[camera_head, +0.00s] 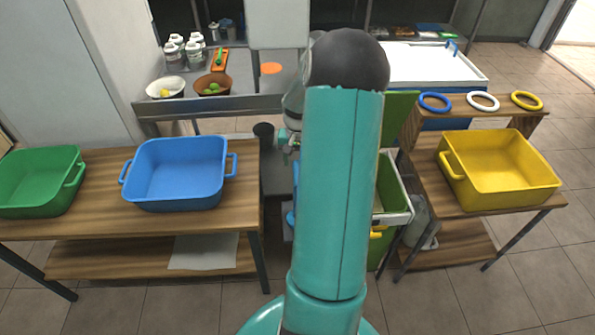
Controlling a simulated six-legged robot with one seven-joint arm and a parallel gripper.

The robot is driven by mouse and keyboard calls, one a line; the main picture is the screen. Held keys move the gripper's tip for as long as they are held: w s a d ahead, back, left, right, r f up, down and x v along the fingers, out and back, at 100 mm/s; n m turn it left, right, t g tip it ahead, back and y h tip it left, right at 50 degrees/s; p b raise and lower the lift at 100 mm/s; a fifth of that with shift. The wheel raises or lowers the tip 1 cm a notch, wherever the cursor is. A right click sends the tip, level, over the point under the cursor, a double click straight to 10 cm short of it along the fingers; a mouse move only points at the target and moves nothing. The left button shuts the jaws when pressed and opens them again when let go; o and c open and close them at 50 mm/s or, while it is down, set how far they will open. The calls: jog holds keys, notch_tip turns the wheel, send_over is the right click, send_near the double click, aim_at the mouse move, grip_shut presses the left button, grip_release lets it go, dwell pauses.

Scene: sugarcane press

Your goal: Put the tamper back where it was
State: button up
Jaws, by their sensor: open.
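My own teal arm rises through the middle of the view and covers much of the press area behind it. My gripper (284,145) shows only in part at the left edge of the arm; its fingertips are hard to make out. It is open, and I see nothing held in it. I cannot pick out the tamper with certainty. A dark cup-like object (264,133) stands just left of my gripper. Small blue parts (291,218) show lower down beside the arm, too covered to identify.
A wooden table (100,222) at left bears a green bin (38,182) and a blue bin (178,174). A yellow bin (500,172) and several rings stand on the right shelf (462,203). A counter (185,103) with bowls is behind. Floor at front right is clear.

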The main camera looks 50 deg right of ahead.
jog(key=shift+r, duration=1.25)
jog(key=w+a+r+n+t+h, duration=0.1)
jog(key=w+a+r+n, duration=0.15)
jog(key=a+r, duration=0.7)
jog(key=w+a+r+n+t+h, duration=0.1)
jog(key=a+r+n, duration=0.2)
jog(key=a+r, duration=0.65)
jog(key=s+a+r+n+t, duration=0.1)
jog(key=s+a+n, duration=0.1)
jog(key=a, duration=0.5)
jog(key=s+a+r+n+t+y, duration=0.1)
jog(key=s+a+n, duration=0.1)
jog(key=s+a, duration=0.3)
jog(key=s+a+r+n+t+y, duration=0.1)
jog(key=s+a, duration=0.3)
jog(key=a, duration=0.6)
jog(key=shift+a+r+n+t, duration=0.2)
jog(key=shift+r+n+t, duration=0.15)
jog(key=shift+n, duration=0.2)
jog(key=shift+s, duration=0.1)
jog(key=c, duration=0.3)
jog(key=shift+c, duration=0.2)
